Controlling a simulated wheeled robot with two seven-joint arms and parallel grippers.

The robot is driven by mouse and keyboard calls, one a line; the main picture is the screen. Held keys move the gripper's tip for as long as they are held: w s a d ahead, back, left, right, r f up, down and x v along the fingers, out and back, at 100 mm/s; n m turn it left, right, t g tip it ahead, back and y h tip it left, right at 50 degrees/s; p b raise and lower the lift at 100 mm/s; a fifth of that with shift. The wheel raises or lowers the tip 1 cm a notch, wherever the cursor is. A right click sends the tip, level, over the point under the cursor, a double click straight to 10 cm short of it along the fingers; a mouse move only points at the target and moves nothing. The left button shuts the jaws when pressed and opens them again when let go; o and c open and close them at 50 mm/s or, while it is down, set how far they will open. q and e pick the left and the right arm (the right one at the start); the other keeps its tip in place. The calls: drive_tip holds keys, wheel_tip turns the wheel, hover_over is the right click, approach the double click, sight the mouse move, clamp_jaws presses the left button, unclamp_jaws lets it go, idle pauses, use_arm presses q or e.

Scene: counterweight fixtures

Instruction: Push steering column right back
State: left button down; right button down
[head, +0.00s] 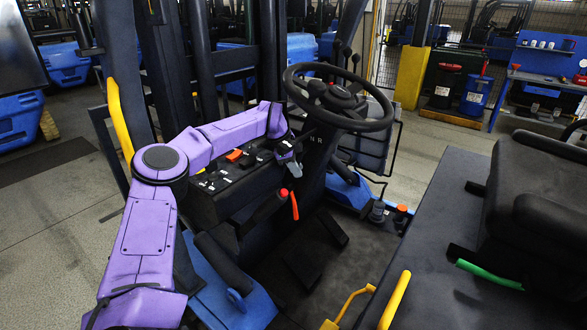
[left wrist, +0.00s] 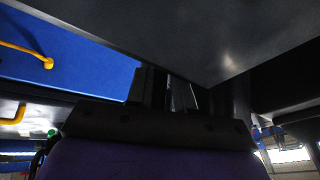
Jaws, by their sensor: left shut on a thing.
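The steering column (head: 318,158) is a dark post that rises from the cab floor. It carries the black steering wheel (head: 338,97) with its round hub. My purple left arm reaches in from the left across the dark control console. My left gripper (head: 290,158) is at the left side of the column, below the wheel, and is shut on the column; the exact contact is hard to see. In the left wrist view, the gripper's fingers (left wrist: 178,97) reach up beside a broad dark panel (left wrist: 200,35). My right gripper is not in view.
A console (head: 235,180) with an orange switch is under my left forearm. A red knob and orange lever (head: 294,205) are below the gripper. The black seat (head: 540,190) is at the right, and yellow handles (head: 395,300) are at the front. Open floor is between column and seat.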

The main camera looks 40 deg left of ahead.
use_arm(q)
drive_tip(key=d+f+y+b, duration=0.2)
drive_tip(key=d+f+b, duration=0.3)
drive_tip(key=d+b, duration=0.3)
drive_tip(key=shift+w+d+f+m+g+y+b, duration=0.2)
drive_tip(key=shift+w+d+m+g+y+b, duration=0.15)
drive_tip(key=shift+d, duration=0.45)
drive_tip(key=c, duration=1.4)
unclamp_jaws()
drive_tip(key=shift+w+d, duration=0.1)
drive_tip(key=shift+r, duration=0.15)
